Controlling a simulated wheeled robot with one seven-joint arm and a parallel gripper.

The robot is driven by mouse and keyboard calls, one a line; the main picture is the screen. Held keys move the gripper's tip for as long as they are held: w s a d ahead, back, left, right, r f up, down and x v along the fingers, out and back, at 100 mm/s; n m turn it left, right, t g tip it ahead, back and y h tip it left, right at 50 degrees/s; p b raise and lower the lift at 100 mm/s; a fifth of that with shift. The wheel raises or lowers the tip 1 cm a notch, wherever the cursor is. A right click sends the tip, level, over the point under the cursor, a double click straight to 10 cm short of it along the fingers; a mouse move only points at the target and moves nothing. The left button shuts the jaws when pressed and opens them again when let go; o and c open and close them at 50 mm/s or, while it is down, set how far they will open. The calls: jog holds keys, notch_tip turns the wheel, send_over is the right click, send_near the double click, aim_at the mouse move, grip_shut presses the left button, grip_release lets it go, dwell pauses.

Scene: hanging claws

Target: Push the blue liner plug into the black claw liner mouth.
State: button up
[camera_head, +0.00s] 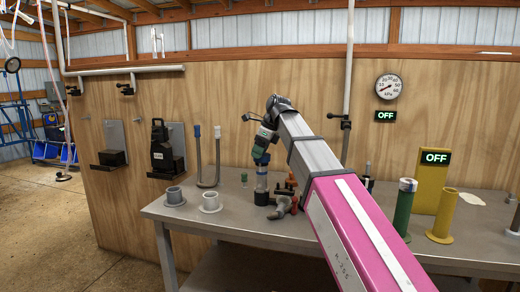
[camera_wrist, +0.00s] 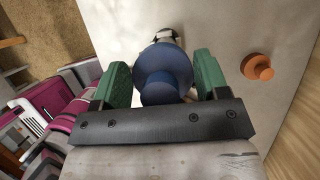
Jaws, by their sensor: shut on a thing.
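The blue liner plug (camera_wrist: 164,72) is a round, flanged blue piece that fills the middle of the wrist view. My gripper (camera_wrist: 163,68) has a green finger on each side of it and is shut on it. A small black-and-white part (camera_wrist: 165,33) shows just beyond the plug. A grey claw-like piece (camera_head: 283,206) lies beside the cylinder. I cannot make out the black liner mouth with certainty; the plug hides much beyond it.
An orange knob-shaped piece (camera_wrist: 257,67) stands on the table to the right in the wrist view. Grey cups (camera_head: 174,197) are at the table's left. A green cylinder (camera_head: 404,208) and a yellow cylinder (camera_head: 442,215) stand at the right. A plywood wall (camera_head: 310,110) rises behind.

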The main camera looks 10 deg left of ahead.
jog(key=shift+f, duration=0.15)
jog(key=o, duration=1)
